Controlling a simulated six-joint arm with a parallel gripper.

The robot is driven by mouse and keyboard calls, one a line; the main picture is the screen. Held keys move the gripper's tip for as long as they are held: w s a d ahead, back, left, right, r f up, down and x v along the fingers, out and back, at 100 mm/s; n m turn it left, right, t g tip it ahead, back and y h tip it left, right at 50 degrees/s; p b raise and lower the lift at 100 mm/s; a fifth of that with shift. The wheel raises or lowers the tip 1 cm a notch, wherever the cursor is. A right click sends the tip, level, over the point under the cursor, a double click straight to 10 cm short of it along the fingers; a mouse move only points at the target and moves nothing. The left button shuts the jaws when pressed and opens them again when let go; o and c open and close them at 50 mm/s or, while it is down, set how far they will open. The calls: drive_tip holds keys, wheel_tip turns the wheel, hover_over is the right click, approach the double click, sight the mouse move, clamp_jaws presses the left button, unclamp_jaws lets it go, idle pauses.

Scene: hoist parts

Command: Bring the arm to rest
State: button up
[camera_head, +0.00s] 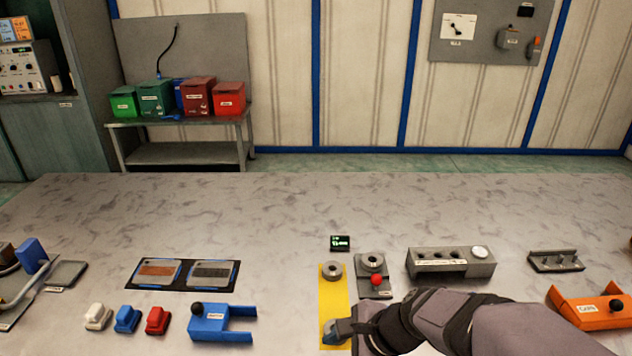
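My arm comes in from the lower right corner, and its dark wrist lies low over the front of the table (240,215). My gripper (352,335) is near the bottom edge, at the front end of a yellow strip (333,297). A small blue and dark piece (337,331) shows at its tip; I cannot tell whether it is held or part of the gripper. The fingers are hidden, so open or shut does not show.
Behind my wrist are a grey ring (332,270), a block with a red knob (374,270), a grey holed block (450,262) and a small display (340,243). An orange clevis (588,309) lies right, a blue one (222,322) left. The table's back half is clear.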

drive_tip(key=s+a+f+n+g+y+b, duration=0.2)
drive_tip(key=s+f+n+g+b, duration=0.15)
drive_tip(key=s+f+b, duration=0.35)
drive_tip(key=d+f+n+h+b, duration=0.3)
drive_tip(key=d+f+n+h, duration=0.55)
drive_tip(key=d+n, duration=0.6)
wheel_tip(320, 180, up, 23)
drive_tip(key=p, duration=2.4)
drive_tip(key=shift+s+a+r+t+y, duration=0.15)
drive_tip(key=shift+s+a+t+y, duration=0.2)
drive_tip(key=shift+a+t+y, duration=0.1)
drive_tip(key=shift+c, duration=1)
